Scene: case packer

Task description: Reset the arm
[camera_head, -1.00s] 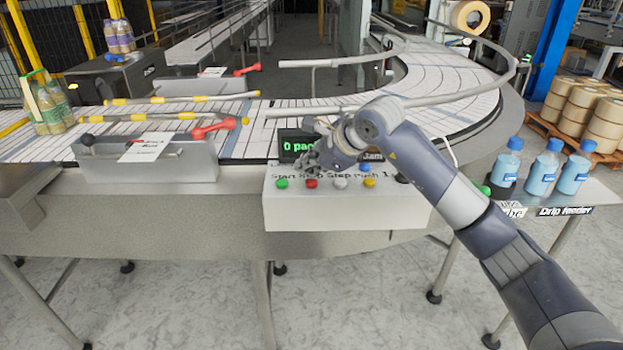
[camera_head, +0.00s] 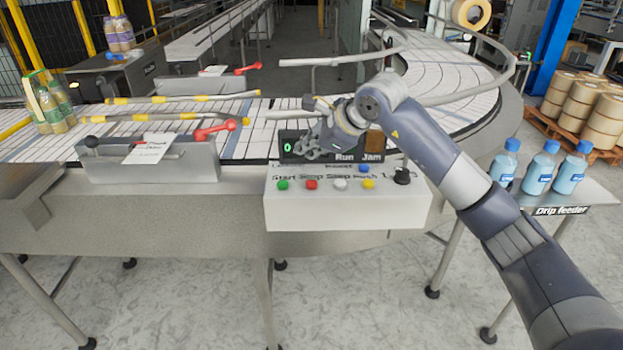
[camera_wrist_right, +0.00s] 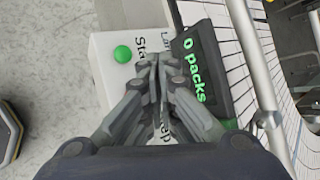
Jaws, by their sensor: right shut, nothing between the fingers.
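My right gripper (camera_head: 306,152) is shut and empty. It hovers above the back of the white control box (camera_head: 345,214), in front of the small dark display. In the head view the box shows a green button (camera_head: 282,184), a red button (camera_head: 311,184), a white button (camera_head: 340,184), a yellow button (camera_head: 368,184), a blue button (camera_head: 363,168) and a black knob (camera_head: 402,176). In the right wrist view the closed fingers (camera_wrist_right: 155,62) cover part of the box, beside the green button (camera_wrist_right: 122,54) and the display (camera_wrist_right: 196,72) reading "0 packs". My left gripper is not in view.
The curved conveyor (camera_head: 445,75) with its guide rail lies behind my arm. Blue bottles (camera_head: 540,170) stand on the drip feeder table at the right. A steel unit with a red handle (camera_head: 215,130) stands at the left. Wrapped bottles (camera_head: 50,105) stand at the far left.

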